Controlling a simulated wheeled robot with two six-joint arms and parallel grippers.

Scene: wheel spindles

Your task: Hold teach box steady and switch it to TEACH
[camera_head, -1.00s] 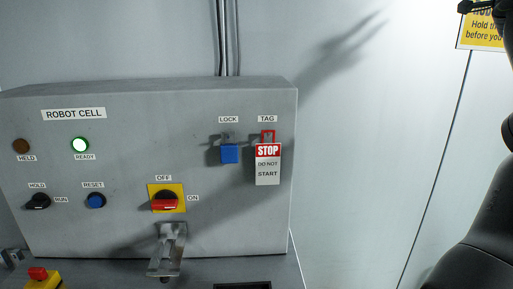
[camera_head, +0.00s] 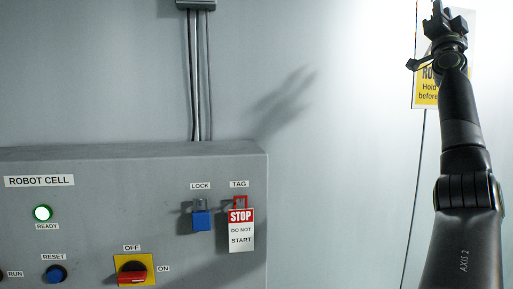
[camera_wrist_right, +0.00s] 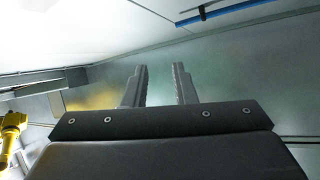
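No teach box shows in the head view or the right wrist view at this moment. My right gripper (camera_head: 441,22) is raised high at the upper right of the head view, in front of a wall sign. In the right wrist view its two fingers (camera_wrist_right: 160,86) stand apart with nothing between them. My left gripper is in neither view.
A grey ROBOT CELL panel (camera_head: 120,185) fills the lower left, with a lit READY lamp (camera_head: 42,213), blue RESET button (camera_head: 54,274), red OFF/ON switch (camera_head: 132,277), blue padlock (camera_head: 201,220) and STOP tag (camera_head: 241,232). A yellow sign (camera_head: 426,90) is partly hidden behind my arm.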

